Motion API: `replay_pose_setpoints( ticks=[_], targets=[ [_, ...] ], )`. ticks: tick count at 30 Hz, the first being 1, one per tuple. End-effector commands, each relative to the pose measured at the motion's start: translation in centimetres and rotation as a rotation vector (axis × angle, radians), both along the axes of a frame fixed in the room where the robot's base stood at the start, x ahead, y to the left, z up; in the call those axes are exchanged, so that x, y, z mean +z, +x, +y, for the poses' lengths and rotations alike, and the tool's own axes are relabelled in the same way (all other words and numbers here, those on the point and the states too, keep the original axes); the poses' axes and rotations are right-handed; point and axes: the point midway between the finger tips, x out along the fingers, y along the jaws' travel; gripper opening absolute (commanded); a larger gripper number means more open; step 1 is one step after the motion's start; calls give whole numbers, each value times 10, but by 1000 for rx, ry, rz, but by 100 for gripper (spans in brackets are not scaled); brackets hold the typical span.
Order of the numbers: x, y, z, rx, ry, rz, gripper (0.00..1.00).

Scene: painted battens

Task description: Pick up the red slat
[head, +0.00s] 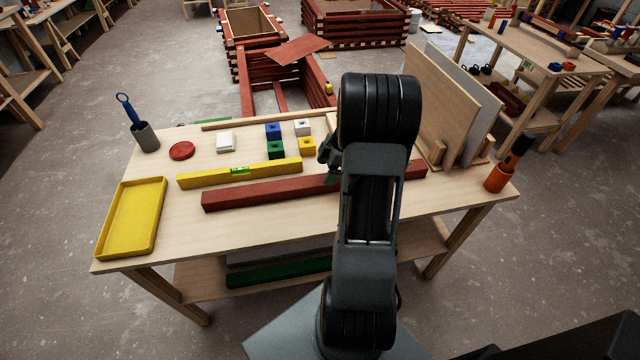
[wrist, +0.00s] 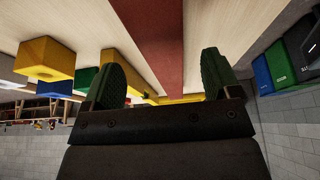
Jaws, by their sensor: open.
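The red slat (head: 265,193) is a long squared batten lying across the middle of the workbench, with part of it hidden behind my arm. My gripper (head: 330,160) shows in the head view just left of my arm, close to the slat's far side and mostly hidden. In the wrist view my gripper (wrist: 162,82) is open, with a green-padded finger on each side of the picture. The red slat (wrist: 158,35) runs up the picture between the two fingers. I see no contact with it, and the height above it is hard to tell.
A yellow level (head: 240,173) lies behind the slat, with blue (head: 273,130), white, green and yellow (head: 307,146) blocks beyond. A yellow tray (head: 102,246) is front left. The bench front is clear.

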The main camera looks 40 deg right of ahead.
Motion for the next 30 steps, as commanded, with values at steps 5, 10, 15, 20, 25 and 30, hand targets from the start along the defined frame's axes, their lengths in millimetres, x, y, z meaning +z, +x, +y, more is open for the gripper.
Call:
replay_pose_setpoints(
  ticks=[5, 10, 15, 20, 25, 30],
  targets=[
    [-9, 1, 4, 1, 1, 2, 83],
    [-30, 5, 14, 2, 2, 3, 83],
    [-46, 8, 19, 1, 0, 2, 83],
    [-51, 9, 21, 0, -1, 2, 83],
    [-51, 9, 20, 0, -1, 2, 82],
    [-50, 9, 20, 0, -2, 1, 66]
  ],
)
